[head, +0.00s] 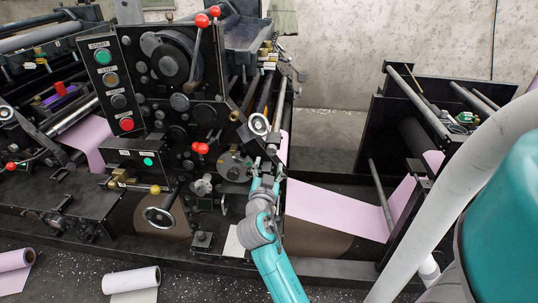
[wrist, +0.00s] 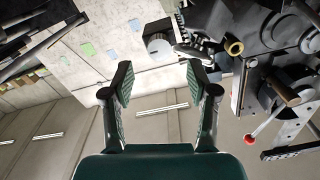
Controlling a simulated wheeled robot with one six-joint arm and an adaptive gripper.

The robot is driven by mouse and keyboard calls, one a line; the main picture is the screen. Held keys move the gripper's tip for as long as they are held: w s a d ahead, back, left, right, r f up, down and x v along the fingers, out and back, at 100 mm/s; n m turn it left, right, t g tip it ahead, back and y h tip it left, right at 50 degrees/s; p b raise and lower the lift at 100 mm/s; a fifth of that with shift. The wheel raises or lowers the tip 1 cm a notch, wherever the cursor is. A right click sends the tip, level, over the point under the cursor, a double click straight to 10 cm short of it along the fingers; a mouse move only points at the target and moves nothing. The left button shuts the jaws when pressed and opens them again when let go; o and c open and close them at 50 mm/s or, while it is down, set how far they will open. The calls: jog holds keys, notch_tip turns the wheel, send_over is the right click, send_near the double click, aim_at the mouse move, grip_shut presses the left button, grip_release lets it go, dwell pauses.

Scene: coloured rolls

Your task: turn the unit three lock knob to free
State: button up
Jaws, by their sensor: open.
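My gripper (head: 266,179) is in front of the black press unit (head: 150,95), at its right side. It is open and empty, with its two fingers spread in the wrist view (wrist: 160,80).
A red-knobbed lever (head: 200,148) and a brass-ended part (wrist: 234,47) stick out near the gripper. Pink web (head: 330,210) runs to the right of my arm. A button panel (head: 112,85) is at upper left. Paper rolls (head: 132,281) lie on the floor at lower left.

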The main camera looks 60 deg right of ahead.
aim_at(271, 153)
jog(key=x, duration=0.7)
grip_shut()
